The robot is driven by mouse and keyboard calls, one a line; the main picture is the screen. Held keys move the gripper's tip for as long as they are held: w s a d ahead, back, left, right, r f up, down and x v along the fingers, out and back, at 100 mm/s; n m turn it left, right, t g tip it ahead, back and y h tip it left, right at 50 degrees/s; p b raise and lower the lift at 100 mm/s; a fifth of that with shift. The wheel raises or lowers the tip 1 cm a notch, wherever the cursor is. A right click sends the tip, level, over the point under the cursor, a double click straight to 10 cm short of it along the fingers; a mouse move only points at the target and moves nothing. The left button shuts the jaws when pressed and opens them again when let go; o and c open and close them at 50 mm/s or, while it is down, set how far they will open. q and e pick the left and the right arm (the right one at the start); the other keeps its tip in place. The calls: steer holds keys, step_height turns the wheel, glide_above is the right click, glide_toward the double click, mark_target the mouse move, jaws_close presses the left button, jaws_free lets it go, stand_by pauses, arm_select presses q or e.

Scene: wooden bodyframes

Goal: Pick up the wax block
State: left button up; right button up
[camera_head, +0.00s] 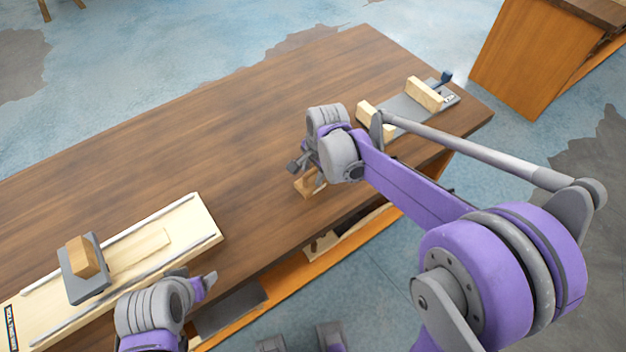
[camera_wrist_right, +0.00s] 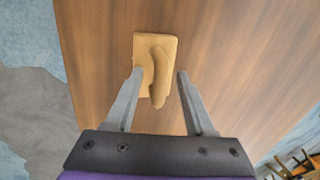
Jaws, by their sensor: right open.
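A tan block (camera_wrist_right: 143,50) with a curved, handle-like piece on top lies on the wooden table; I take it for the wax block. In the right wrist view it lies between and slightly beyond the fingertips of my open, empty right gripper (camera_wrist_right: 160,73). In the head view, the block (camera_head: 304,186) shows partly beneath my right gripper (camera_head: 311,174), whose wrist hides some of it. I cannot tell how high the fingers are above the table. My left gripper (camera_head: 207,283) is low at the table's front edge, and its jaws are not clear.
A pale board (camera_head: 200,217) with metal rails lies on the left, bearing a grey plate with a wooden block (camera_head: 83,256). A grey vise-like fixture (camera_head: 405,108) with wooden jaws stands at the far right end. The table (camera_head: 250,110) is clear in the middle. An orange cabinet (camera_head: 530,60) stands beyond.

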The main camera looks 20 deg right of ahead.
mark_target(313, 170)
jaws_close()
stand_by(0.4)
step_height(313, 170, up, 10)
steer(key=shift+r+p, duration=0.1)
steer(key=shift+p, duration=0.3)
steer(key=c, duration=0.6)
jaws_free()
jaws_close()
